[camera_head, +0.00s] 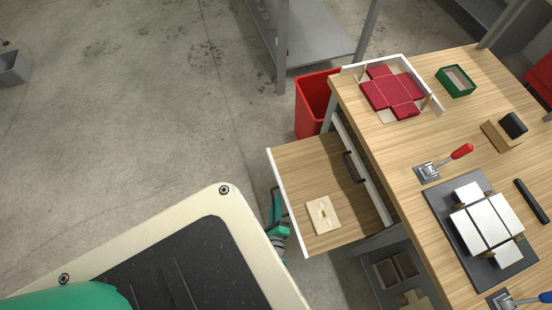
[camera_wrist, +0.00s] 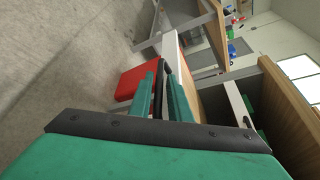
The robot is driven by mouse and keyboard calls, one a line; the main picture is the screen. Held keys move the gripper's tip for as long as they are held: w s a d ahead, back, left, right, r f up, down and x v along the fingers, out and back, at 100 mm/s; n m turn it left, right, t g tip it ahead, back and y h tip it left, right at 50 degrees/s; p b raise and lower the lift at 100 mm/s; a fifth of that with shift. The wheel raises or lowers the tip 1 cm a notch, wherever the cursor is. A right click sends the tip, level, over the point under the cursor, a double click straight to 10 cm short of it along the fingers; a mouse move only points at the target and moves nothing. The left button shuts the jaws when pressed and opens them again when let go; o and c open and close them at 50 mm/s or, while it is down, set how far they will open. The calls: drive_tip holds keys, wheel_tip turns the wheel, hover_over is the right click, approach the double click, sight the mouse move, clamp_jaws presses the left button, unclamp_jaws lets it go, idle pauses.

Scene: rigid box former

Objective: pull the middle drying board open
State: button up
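A wooden drying board (camera_head: 320,175) with a white front edge (camera_head: 283,195) stands pulled well out to the left from under the workbench. A small beige piece (camera_head: 323,214) lies on it. A second white front with a dark handle (camera_head: 354,167) sits close under the bench top and is not pulled out. My gripper (camera_head: 277,212) is at the outer side of the extended board's front, partly hidden by it. In the wrist view, my green fingers (camera_wrist: 164,92) close on both sides of a black bar handle (camera_wrist: 158,97) in front of the white front (camera_wrist: 171,48).
A red bin (camera_head: 313,98) stands on the floor just behind the extended board. The workbench (camera_head: 405,160) carries a red box blank, a green tray, clamps and a white former. A lower shelf with dark trays (camera_head: 393,270) is under the bench.

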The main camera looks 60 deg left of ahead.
drive_tip(key=v, duration=1)
drive_tip(key=shift+s+d, duration=0.15)
drive_tip(key=shift+d, duration=0.05)
drive_tip(key=s+d+r+n+h, duration=0.2)
drive_tip(key=d+n+h, duration=0.1)
drive_tip(key=d+h, duration=0.3)
drive_tip(key=s+d+r+n+h, duration=0.1)
drive_tip(key=s+d+n+h, duration=0.15)
drive_tip(key=d, duration=0.55)
drive_tip(key=w+d+r+n+t+h, duration=0.1)
drive_tip(key=d+r+n+t, duration=0.1)
drive_tip(key=r, duration=0.6)
drive_tip(key=w+d+r+n+t+h, duration=0.2)
drive_tip(key=r+n, duration=0.1)
drive_tip(key=r, duration=0.6)
drive_tip(key=w+d+r+n+t+h, duration=0.1)
drive_tip(key=d+r+n+t, duration=0.1)
drive_tip(key=r, duration=0.7)
drive_tip(key=shift+w+d+r+t, duration=0.25)
drive_tip(key=shift+w+d+t, duration=0.1)
drive_tip(key=shift+t, duration=0.15)
drive_tip(key=shift+n+h, duration=0.25)
